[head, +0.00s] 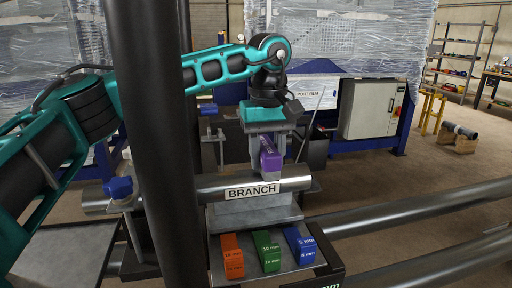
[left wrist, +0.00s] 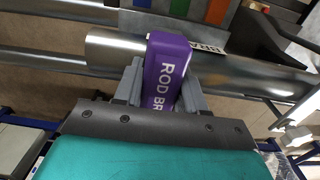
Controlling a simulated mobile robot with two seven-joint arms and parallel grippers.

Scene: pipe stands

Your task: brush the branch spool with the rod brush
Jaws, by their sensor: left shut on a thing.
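The branch spool is a shiny metal pipe (head: 295,184) labelled BRANCH, lying across a grey stand in the head view. It also crosses the upper part of the left wrist view (left wrist: 115,52). My left gripper (head: 268,160) points down above the spool and is shut on the purple rod brush (head: 270,154). In the left wrist view the rod brush (left wrist: 166,75) sits between the two grey fingers and overlaps the spool. The brush's lower end is at the spool's top, just above the label; I cannot tell whether it touches. My right gripper is not in view.
Orange (head: 231,256), green (head: 266,251) and blue (head: 299,246) marked blocks stand on a tray in front of the spool. A dark vertical column blocks part of the left side. Long pipes (head: 420,208) run off to the right.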

